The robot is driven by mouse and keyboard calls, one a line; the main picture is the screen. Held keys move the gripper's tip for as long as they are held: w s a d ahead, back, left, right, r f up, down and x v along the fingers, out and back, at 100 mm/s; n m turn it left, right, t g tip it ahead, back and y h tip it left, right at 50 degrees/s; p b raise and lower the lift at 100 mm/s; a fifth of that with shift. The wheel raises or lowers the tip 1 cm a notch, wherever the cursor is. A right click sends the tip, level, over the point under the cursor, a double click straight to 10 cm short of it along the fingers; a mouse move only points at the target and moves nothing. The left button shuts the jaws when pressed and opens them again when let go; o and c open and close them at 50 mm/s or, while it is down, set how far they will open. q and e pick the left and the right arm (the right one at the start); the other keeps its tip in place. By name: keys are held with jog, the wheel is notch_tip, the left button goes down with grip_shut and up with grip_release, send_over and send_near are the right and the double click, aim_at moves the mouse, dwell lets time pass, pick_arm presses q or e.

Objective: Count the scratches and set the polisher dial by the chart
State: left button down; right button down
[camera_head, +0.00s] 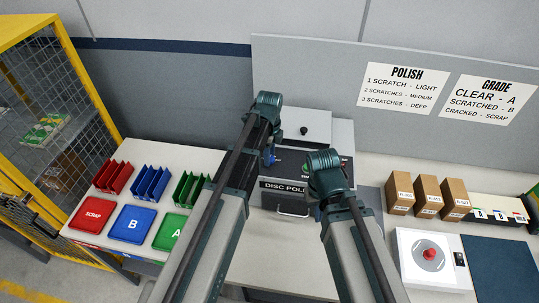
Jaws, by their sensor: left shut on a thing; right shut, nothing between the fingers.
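The disc polisher (316,132) stands at the back centre, with a dark name strip (284,187) on its front. Its control panel (345,163) is partly hidden by my arms, and I cannot make out the dial setting. My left gripper (269,150) is in front of the polisher, shut on a small blue part (273,158) that I cannot identify. My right gripper (323,166) is by the panel's right side, shut and empty; its fingers are hard to make out. The POLISH chart (403,87) lists 1 scratch light, 2 medium, 3 deep. No scratches can be seen.
At left are red SCRAP (92,214), blue B (133,223) and green A (172,231) pads with matching racks behind. At right are brown boxes (428,194), a white unit with a red knob (430,254) and a dark blue mat (500,268). A yellow cage (60,115) stands left.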

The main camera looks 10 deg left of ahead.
pick_arm(q)
jog(key=shift+m, duration=0.8)
jog(key=shift+c, duration=1.9)
grip_release()
jog(key=shift+r, duration=0.1)
notch_tip(320, 180, up, 14)
jog(key=p, duration=1.4)
jog(key=shift+f, duration=0.25)
